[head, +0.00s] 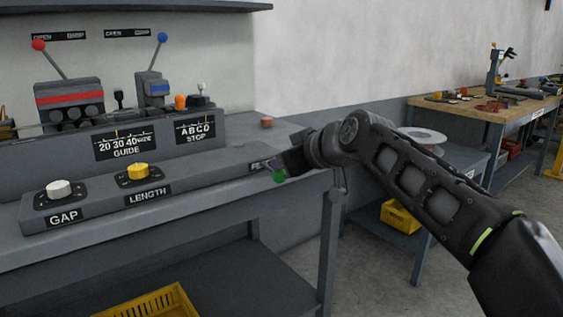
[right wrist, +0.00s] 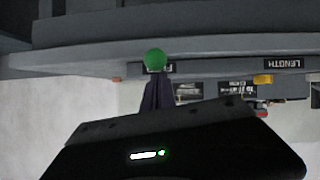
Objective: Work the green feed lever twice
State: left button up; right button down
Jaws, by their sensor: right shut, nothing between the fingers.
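The green ball knob of the feed lever (head: 279,177) is at the right end of the machine's front panel in the head view. My right gripper (head: 284,168) is at the knob, coming from the right, and partly hides the lever. In the right wrist view the green knob (right wrist: 155,60) is just beyond the tips of my shut right fingers (right wrist: 156,82). Nothing is between the fingers. I cannot tell whether the fingers touch the knob. The lever's shaft is hidden. My left gripper is not in view.
The panel has a white GAP knob (head: 59,189) and a yellow LENGTH knob (head: 138,171). Red-tipped (head: 38,44) and blue-tipped (head: 162,38) levers stand behind. A yellow crate (head: 150,300) is below the bench. A wooden workbench (head: 480,106) stands at the far right.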

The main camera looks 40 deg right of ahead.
jog(key=r+p, duration=0.2)
jog(key=w+r+p, duration=0.1)
jog(key=p, duration=0.1)
jog(key=shift+a+r, duration=0.25)
jog(key=shift+r, duration=0.15)
jog(key=p+v, duration=0.1)
jog(key=v, duration=0.9)
jog(key=shift+w+r, duration=0.15)
jog(key=shift+r, duration=0.05)
